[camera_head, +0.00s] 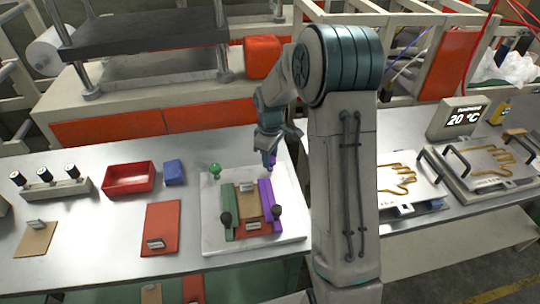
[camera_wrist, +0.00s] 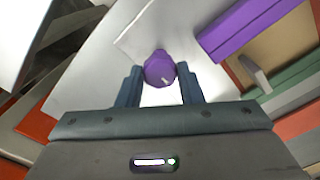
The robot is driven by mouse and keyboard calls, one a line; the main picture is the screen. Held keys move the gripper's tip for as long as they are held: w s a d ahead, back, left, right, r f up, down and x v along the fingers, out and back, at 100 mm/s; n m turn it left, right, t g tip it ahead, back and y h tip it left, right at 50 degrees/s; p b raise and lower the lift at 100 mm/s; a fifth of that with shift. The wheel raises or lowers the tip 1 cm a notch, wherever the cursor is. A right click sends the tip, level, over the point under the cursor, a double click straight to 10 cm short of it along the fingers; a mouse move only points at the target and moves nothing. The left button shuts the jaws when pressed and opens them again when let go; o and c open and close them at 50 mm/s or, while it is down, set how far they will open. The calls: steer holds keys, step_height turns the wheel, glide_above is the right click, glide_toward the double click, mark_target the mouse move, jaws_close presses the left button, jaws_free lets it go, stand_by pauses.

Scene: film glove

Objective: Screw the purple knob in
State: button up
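The purple knob (camera_wrist: 159,70) sits between my two fingertips in the wrist view, with both fingers close against its sides. My gripper (camera_head: 269,158) points down over the back right part of the white board (camera_head: 213,236). The knob (camera_head: 272,161) shows as a small purple patch at the fingertips in the head view. A purple block (camera_head: 266,199) on the board lies just in front of the gripper; it also shows at the upper right of the wrist view (camera_wrist: 240,27). Whether the knob touches the board or a hole is hidden.
A green knob (camera_head: 214,169) stands left of the gripper, behind a green block (camera_head: 228,208). A blue block (camera_head: 174,172) and red tray (camera_head: 130,177) lie left. Hand-shaped plates (camera_head: 398,178) lie right, beyond my arm.

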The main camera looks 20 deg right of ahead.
steer(key=shift+m, duration=0.4)
steer(key=m+b, duration=0.2)
steer(key=shift+m, duration=0.4)
steer(key=m+b, duration=0.1)
steer(key=m, duration=0.4)
steer(key=shift+b, duration=0.4)
steer(key=m, duration=0.4)
steer(key=shift+m+b, duration=0.35)
steer(key=shift+m, duration=0.05)
steer(key=m, duration=0.4)
steer(key=shift+w+r, duration=0.1)
steer(key=shift+m, duration=0.4)
steer(key=o, duration=1)
steer(key=shift+c, duration=0.2)
